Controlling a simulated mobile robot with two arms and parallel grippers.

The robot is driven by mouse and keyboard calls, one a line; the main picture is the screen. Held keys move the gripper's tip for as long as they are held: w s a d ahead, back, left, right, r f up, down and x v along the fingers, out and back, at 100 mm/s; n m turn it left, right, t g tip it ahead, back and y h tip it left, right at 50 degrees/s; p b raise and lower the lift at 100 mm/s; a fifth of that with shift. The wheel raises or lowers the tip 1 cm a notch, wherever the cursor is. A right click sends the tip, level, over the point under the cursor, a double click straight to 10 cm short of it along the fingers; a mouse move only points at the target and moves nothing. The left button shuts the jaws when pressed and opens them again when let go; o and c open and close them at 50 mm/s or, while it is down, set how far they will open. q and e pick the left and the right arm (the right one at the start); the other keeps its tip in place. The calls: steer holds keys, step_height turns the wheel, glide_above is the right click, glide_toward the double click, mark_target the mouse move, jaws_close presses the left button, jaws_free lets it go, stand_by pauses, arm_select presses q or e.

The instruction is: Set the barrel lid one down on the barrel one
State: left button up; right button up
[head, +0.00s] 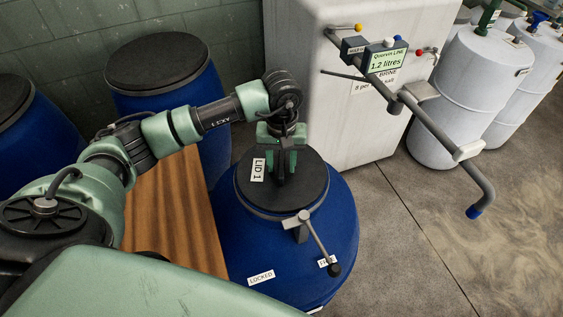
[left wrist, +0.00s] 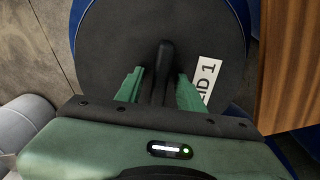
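The barrel lid one (head: 309,181), a round black disc with a "LID 1" label and a raised handle, rests flat over the top of the blue barrel one (head: 345,224). It looks seated, though the far rim is partly hidden. My left gripper (head: 280,160) points down over the lid, one green finger on each side of the handle. In the left wrist view, the fingers of the left gripper (left wrist: 160,84) stand apart, with small gaps beside the handle on the lid (left wrist: 110,45). My right gripper is not in view.
A clamp lever (head: 319,241) stands at the barrel's front rim, near a "LOCKED" label (head: 261,277). A wooden surface (head: 165,225) lies left of the barrel. Other blue barrels (head: 205,93) stand behind.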

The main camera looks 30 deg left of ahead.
mark_target(281, 163)
arm_select(q)
steer(key=shift+r+p, duration=0.65)
steer(key=shift+p, duration=0.2)
steer(key=shift+w+r, duration=0.1)
steer(key=shift+r, duration=0.25)
step_height(281, 163, up, 11)
steer(key=b, duration=0.4)
